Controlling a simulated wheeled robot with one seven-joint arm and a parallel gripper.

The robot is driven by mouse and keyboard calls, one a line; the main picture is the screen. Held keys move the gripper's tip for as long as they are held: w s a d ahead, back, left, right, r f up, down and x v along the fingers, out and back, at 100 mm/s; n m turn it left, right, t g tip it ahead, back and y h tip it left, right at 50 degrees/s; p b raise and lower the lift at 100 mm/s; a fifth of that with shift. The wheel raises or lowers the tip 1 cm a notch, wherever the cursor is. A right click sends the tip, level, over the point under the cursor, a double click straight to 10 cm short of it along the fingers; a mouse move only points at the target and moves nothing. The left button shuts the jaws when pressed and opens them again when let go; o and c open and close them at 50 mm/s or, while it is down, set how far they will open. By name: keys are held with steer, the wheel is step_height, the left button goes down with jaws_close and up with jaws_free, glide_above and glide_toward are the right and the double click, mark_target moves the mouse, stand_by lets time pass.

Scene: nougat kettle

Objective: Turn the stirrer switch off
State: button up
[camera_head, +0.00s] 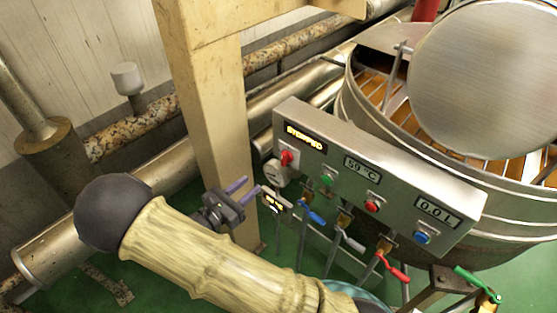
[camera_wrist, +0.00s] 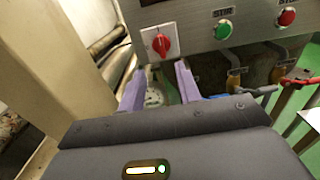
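The stirrer switch (camera_head: 286,158) is a red rotary knob on a pale square plate at the left end of the grey control panel (camera_head: 400,188). The knob also shows in the wrist view (camera_wrist: 161,44), its grip bar close to upright. My gripper (camera_head: 246,190) is left of and a little below the knob in the head view. In the wrist view its two purple fingers (camera_wrist: 160,68) are apart, with nothing held, and their tips lie just below the knob plate. I see no contact with the knob. A lit yellow display (camera_head: 305,138) sits above the knob, its word hard to read.
Right of the knob are a green button (camera_head: 327,180), a red button (camera_head: 372,205) and a blue button (camera_head: 422,237). Valves with blue and red handles (camera_head: 393,268) hang below the panel. A beige post (camera_head: 215,120) stands close behind my gripper. The kettle (camera_head: 365,105) is behind the panel.

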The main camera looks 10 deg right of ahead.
mark_target(282, 158)
steer(key=p+x, duration=0.1)
steer(key=x, duration=1.2)
steer(key=shift+w+d, duration=0.15)
steer(key=shift+d, duration=0.05)
jaws_close()
